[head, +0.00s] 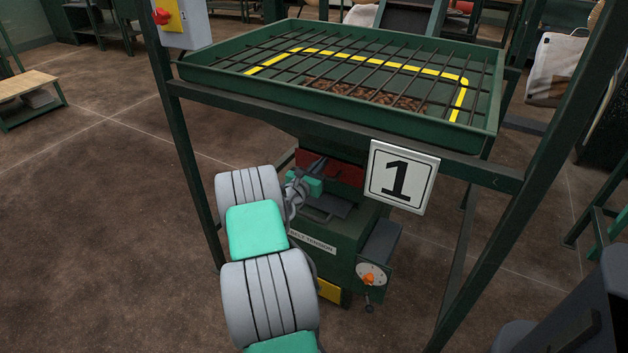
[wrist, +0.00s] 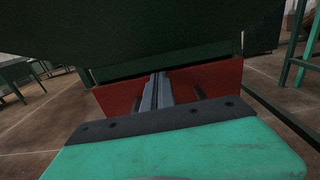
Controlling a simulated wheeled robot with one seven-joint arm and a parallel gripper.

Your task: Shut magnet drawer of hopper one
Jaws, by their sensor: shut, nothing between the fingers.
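Hopper one is a green frame with a barred tray (head: 350,75) on top and a white number 1 sign (head: 400,177) on its front. Below the tray is the red front of the magnet drawer (head: 345,172), partly hidden by my gripper and the sign. The red front spans the middle of the wrist view (wrist: 215,78), below a dark green body. My gripper (head: 318,168) is at the red front, its fingers together and pointing at it. The shut fingers (wrist: 157,88) show against the red face in the wrist view. Whether they touch it I cannot tell.
A green housing with a BELT TENSION label (head: 312,243) and a dial with an orange knob (head: 370,278) stand below the drawer. Green frame legs (head: 195,170) flank my arm. Open floor lies left.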

